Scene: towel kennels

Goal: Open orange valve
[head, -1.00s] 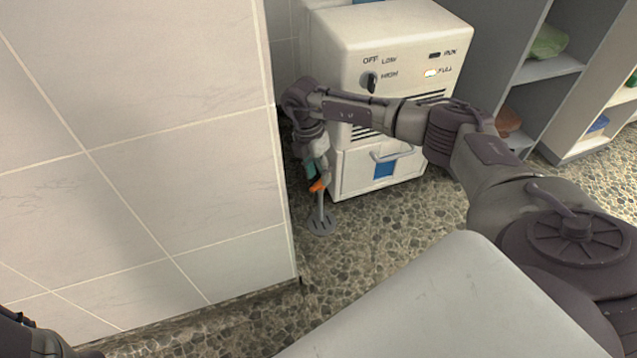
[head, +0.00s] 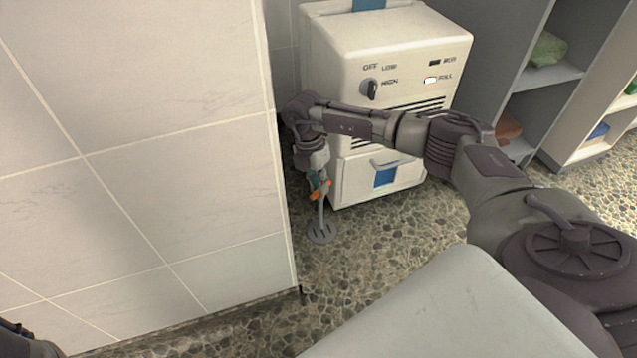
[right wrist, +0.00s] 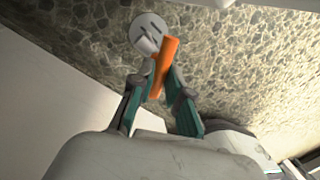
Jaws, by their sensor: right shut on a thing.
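The orange valve handle (head: 321,190) sits on a grey upright pipe that rises from a round drain plate (head: 322,232) on the floor. My right gripper (head: 318,182) reaches down between the tiled wall and the white machine and is shut on the orange handle. In the right wrist view the handle (right wrist: 164,62) lies between the green-padded fingers (right wrist: 157,88), with the drain plate behind it. The fingers hide part of the pipe. In the head view only a dark piece of my left arm shows at the bottom left corner; its gripper is out of view.
A white machine (head: 385,40) with a dial and a lower drawer stands just behind and right of the valve. A tiled wall (head: 140,150) closes the left side. Shelves (head: 555,75) with folded cloths stand at the right. Pebbled floor (head: 410,240) is open in front of the machine.

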